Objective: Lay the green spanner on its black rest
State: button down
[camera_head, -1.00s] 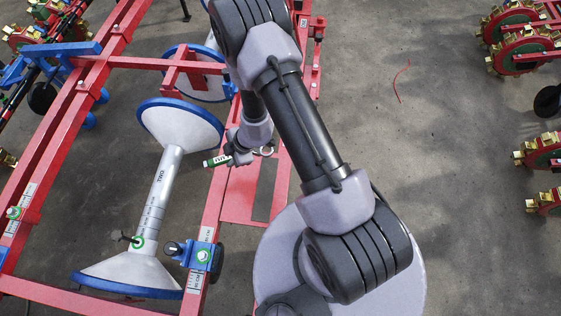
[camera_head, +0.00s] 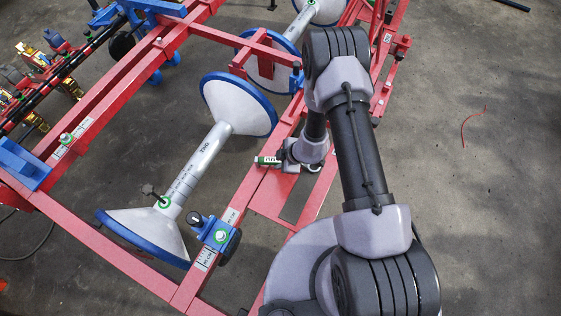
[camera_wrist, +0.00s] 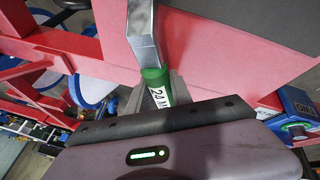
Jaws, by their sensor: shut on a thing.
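The spanner has a green grip with a white label and shows in the head view (camera_head: 268,161), poking out on the left of my gripper (camera_head: 284,163). In the wrist view, its bare metal shank (camera_wrist: 143,38) runs up from the green grip (camera_wrist: 156,82), which carries a "24 M" marking. My gripper (camera_wrist: 164,98) is shut around the grip. The spanner is over or close to the red frame (camera_head: 270,190); the gap below it is unclear. I cannot make out the black rest in either view.
White rollers with blue rims (camera_head: 236,105) lie left of my arm. A blue clamp (camera_head: 215,233) sits on the red beam near the front. A red flat surface (camera_wrist: 205,40) lies close behind the spanner in the wrist view. Open floor (camera_head: 480,190) is at the right.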

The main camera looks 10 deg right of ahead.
jog(key=shift+f, duration=0.1)
jog(key=c, duration=1.1)
grip_release()
jog(key=shift+c, duration=0.2)
